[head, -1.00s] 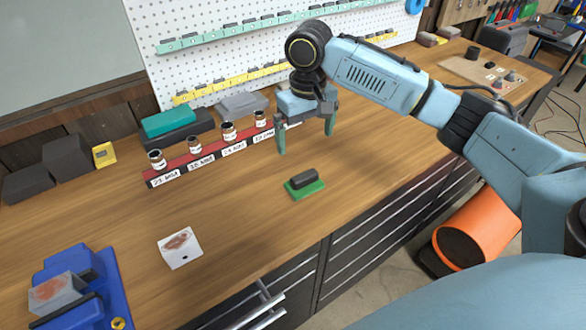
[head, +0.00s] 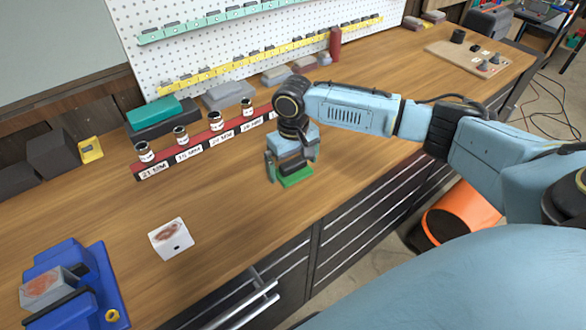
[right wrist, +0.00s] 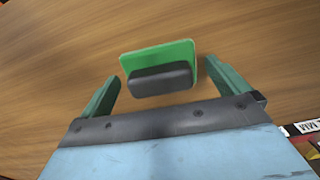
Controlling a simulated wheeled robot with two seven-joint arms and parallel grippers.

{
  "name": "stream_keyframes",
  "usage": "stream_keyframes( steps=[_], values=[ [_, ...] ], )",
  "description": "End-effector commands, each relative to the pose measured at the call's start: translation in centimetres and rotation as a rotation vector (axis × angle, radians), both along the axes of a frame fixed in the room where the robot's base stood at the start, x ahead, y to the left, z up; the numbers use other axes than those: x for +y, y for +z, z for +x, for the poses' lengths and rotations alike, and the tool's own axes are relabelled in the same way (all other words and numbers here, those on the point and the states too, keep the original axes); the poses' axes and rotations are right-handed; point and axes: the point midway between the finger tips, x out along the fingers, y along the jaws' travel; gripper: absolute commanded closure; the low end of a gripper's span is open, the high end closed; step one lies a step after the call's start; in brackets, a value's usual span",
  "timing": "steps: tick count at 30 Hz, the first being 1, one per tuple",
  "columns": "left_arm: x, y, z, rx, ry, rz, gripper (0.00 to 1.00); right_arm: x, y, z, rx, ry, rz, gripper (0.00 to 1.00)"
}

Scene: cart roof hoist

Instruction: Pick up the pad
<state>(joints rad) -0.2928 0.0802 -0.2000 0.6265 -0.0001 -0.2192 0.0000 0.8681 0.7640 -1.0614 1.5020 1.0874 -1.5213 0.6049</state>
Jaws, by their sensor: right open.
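The pad is a green slab with a dark grey grip block on top. It lies on the wooden bench in the head view (head: 294,178), partly hidden by my right gripper. In the right wrist view the pad (right wrist: 182,54) lies just beyond and between the two green fingers. My right gripper (head: 291,172) is open and empty, pointing down over the pad, with a finger on either side. In the right wrist view (right wrist: 160,88) a gap shows between each finger and the grip block. My left gripper is not in view.
A red rack (head: 200,143) with several labelled jars stands behind the pad. A blue vise (head: 75,285) holds a grey block at the lower left. The bench between them is clear.

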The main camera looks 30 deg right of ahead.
Motion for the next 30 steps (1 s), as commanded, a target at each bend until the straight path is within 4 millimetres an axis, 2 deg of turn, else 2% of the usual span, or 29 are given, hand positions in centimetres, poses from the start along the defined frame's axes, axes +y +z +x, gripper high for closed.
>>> stream_keyframes(
  steps=[6,16,24,26,30],
  values=[
    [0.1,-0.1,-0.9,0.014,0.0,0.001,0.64,0.0,-0.1,0.0,-0.001,0.0,0.0,0.0],
    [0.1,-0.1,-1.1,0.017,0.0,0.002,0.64,0.0,-0.1,0.0,-0.001,0.0,0.0,0.41],
    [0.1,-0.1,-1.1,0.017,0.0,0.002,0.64,0.0,0.3,0.1,-0.003,0.0,0.0,0.42],
    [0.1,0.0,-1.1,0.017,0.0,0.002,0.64,0.0,1.0,0.1,-0.004,0.0,0.0,0.42],
    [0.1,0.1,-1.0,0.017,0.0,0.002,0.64,0.0,3.5,0.2,-0.007,0.001,0.001,0.42]
  ],
)
